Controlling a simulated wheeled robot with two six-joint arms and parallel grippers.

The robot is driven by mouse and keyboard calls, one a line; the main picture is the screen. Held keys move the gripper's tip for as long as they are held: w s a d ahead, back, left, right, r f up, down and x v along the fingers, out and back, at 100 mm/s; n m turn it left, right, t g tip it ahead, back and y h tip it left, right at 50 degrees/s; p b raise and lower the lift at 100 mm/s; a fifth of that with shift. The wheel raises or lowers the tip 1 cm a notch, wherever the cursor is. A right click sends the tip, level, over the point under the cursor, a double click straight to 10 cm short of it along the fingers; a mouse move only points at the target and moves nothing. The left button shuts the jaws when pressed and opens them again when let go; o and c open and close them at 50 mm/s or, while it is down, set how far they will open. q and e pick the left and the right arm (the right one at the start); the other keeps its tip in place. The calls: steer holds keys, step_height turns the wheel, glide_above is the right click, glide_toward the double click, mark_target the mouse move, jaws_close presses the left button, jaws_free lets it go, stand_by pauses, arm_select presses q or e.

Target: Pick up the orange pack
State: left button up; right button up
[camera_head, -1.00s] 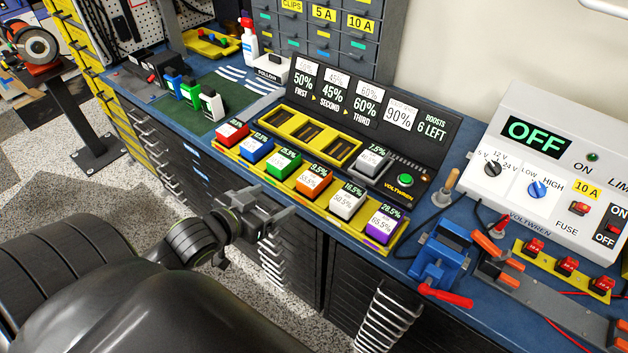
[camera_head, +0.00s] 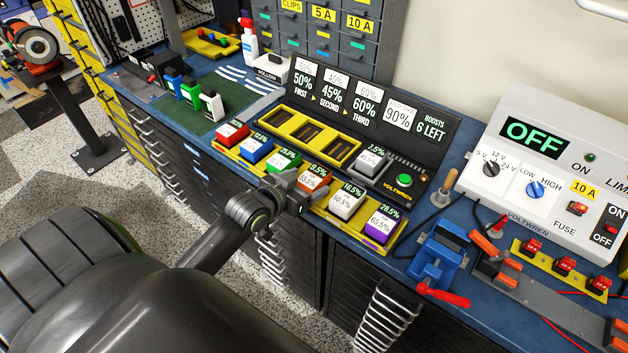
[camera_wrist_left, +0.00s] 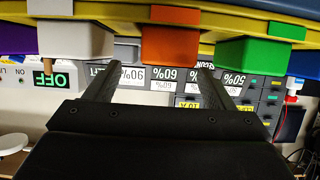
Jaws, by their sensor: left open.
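The orange pack (camera_head: 314,178) stands in the front yellow rack (camera_head: 268,181), between the green pack (camera_head: 284,160) and the white pack (camera_head: 346,203). My left gripper (camera_head: 303,187) is open at the front of the orange pack and hides part of its lower front. In the left wrist view the orange pack (camera_wrist_left: 170,38) is ahead of the two fingers (camera_wrist_left: 165,80), between their lines. The fingers look empty, and I cannot tell whether they touch the pack. My right gripper is not in view.
The red pack (camera_head: 231,133), blue pack (camera_head: 256,149) and purple pack (camera_head: 380,225) share the rack. Behind it stands a black display panel (camera_head: 375,105) with a grey pack (camera_head: 371,161) in its dock. A blue vise (camera_head: 438,262) is at the right.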

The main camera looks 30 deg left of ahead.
mark_target(313, 176)
arm_select(q)
steer(key=x, duration=0.1)
steer(key=p+x, duration=0.1)
steer(key=x, duration=0.1)
steer(key=shift+w+a+f, duration=0.1)
steer(key=shift+w+a, duration=0.2)
steer(key=shift+a, duration=0.05)
steer(key=shift+w+d+f, duration=0.1)
steer(key=shift+w+f, duration=0.2)
steer(key=shift+w, duration=0.3)
steer(key=c, duration=1.3)
step_height(313, 176, up, 10)
steer(key=shift+r, duration=0.1)
steer(key=s+d+r+m+g+h, duration=0.1)
steer(key=s+d+r+m+h, duration=0.4)
steer(key=s+d, duration=0.7)
steer(key=shift+s+d+r+g, duration=0.3)
steer(key=shift+s+d+r, duration=0.1)
steer(key=shift+r, duration=0.2)
